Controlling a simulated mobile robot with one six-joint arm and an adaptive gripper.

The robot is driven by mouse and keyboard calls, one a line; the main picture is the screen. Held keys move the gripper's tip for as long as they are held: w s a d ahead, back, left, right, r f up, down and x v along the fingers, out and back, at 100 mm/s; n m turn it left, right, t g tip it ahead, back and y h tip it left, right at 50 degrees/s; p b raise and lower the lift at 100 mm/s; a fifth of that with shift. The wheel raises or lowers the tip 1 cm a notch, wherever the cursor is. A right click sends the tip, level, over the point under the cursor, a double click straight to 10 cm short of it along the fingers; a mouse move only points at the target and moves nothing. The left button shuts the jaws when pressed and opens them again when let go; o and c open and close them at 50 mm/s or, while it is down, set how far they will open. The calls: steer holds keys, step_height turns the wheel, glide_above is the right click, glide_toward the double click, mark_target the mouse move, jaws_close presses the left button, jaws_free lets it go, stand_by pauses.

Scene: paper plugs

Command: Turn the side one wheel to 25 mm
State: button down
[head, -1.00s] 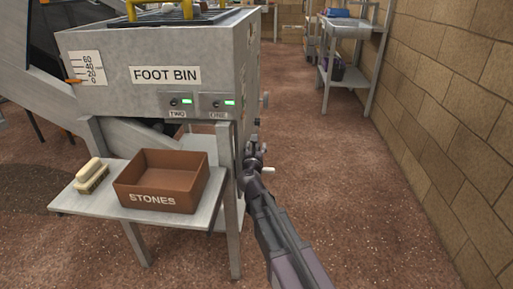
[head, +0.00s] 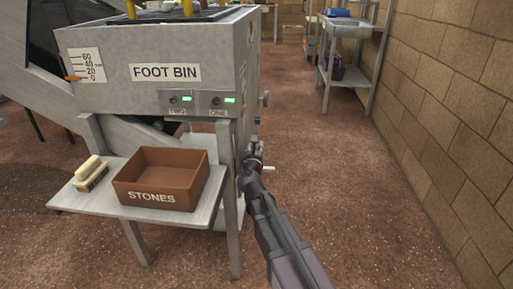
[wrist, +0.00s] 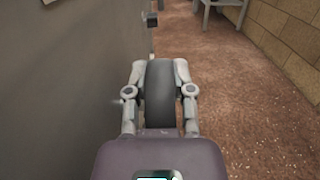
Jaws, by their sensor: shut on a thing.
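The side wheel (wrist: 159,95) shows in the wrist view as a dark, thick rim seen edge-on, close to the grey side wall of the bin. My gripper (wrist: 159,72) has one finger on each side of the rim and is shut on it. In the head view my gripper (head: 252,158) is at the right side of the foot bin (head: 165,73), and it and my arm hide most of the wheel. A white scale (head: 86,65) on the bin's front reads 0 to 60. Its orange pointer (head: 73,78) is near the low end; the exact reading is too small to tell.
A low table (head: 85,202) in front of the bin holds a brown STONES box (head: 157,193) and a brush (head: 90,175). Panels marked TWO and ONE show green lights. A shelf trolley (head: 345,70) stands behind, by the brick wall (head: 450,110). The floor on the right is clear.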

steer(key=shift+s+f+t+b, duration=0.25)
steer(key=shift+t+b, duration=0.55)
steer(key=shift+b, duration=0.6)
steer(key=t+b, duration=0.2)
steer(key=b, duration=0.1)
steer(key=t+b, duration=0.1)
steer(key=b, duration=0.2)
steer(key=shift+s+f+t, duration=0.2)
steer(key=shift+s+t, duration=0.2)
steer(key=shift+s+t+b, duration=0.2)
steer(key=shift+t+b, duration=0.6)
steer(key=shift+b, duration=0.35)
steer(key=shift+r, duration=0.1)
steer(key=shift+c, duration=2.4)
jaws_free()
steer(key=shift+s, duration=0.1)
steer(key=shift+r+p, duration=0.2)
steer(key=shift+p, duration=0.4)
